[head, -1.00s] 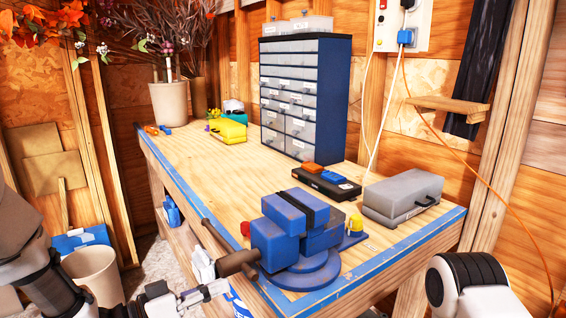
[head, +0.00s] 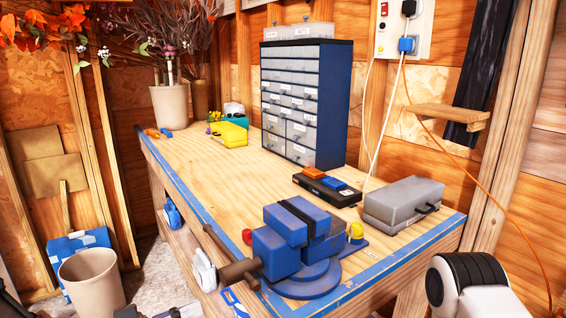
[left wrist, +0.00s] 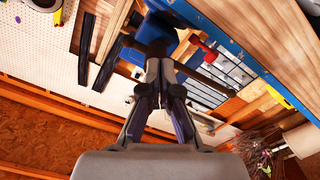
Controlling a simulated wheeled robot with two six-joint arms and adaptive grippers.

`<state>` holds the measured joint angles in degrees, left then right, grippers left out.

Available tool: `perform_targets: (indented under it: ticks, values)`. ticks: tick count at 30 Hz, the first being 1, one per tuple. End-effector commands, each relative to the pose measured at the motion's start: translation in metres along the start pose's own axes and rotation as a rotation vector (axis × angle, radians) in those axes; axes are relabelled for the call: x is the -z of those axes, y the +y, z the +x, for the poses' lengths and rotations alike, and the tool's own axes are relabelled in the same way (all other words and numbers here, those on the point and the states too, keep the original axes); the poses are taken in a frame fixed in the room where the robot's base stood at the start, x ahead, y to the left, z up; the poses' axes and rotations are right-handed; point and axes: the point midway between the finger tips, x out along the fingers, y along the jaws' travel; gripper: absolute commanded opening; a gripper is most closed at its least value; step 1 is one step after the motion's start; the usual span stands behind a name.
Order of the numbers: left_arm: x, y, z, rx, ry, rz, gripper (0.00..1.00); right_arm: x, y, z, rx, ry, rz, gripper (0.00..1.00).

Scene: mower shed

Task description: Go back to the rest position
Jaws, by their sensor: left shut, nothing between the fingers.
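My left gripper (head: 182,311) shows only partly at the bottom edge of the head view, low in front of the workbench and apart from it. In the left wrist view its two dark fingers (left wrist: 163,72) are together, with nothing between them. The blue vise (head: 292,240) stands on the near corner of the workbench (head: 215,165), to the right of and above the gripper in the head view. My right gripper is out of view; only a white and black part of my right arm shows at the lower right.
A beige bin (head: 92,283) stands on the floor at the left. The vise's handle bar (head: 238,271) sticks out past the bench's front edge. A grey case (head: 403,202), a drawer cabinet (head: 303,100) and a yellow item (head: 229,131) stand on the bench. The bench's middle left is clear.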

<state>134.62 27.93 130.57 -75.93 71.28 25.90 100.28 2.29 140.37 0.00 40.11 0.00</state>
Motion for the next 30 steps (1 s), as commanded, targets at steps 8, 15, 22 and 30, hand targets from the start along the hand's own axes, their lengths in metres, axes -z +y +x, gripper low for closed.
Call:
perform_targets:
  ticks: [8, 15, 22, 30]
  values:
    - [-0.002, 0.000, -0.004, -0.001, -0.002, 0.001, 0.00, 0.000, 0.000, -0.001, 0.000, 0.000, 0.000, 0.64]
    - [-0.083, -0.006, -0.001, 0.022, -0.156, -0.118, 0.00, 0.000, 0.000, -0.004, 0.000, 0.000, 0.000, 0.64]
    - [-0.277, -0.038, -0.050, 0.485, -0.579, -0.356, 0.00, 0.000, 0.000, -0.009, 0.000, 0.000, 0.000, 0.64]
    - [-0.366, -0.037, -0.190, 1.067, -1.059, -0.402, 0.00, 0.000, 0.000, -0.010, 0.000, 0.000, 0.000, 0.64]
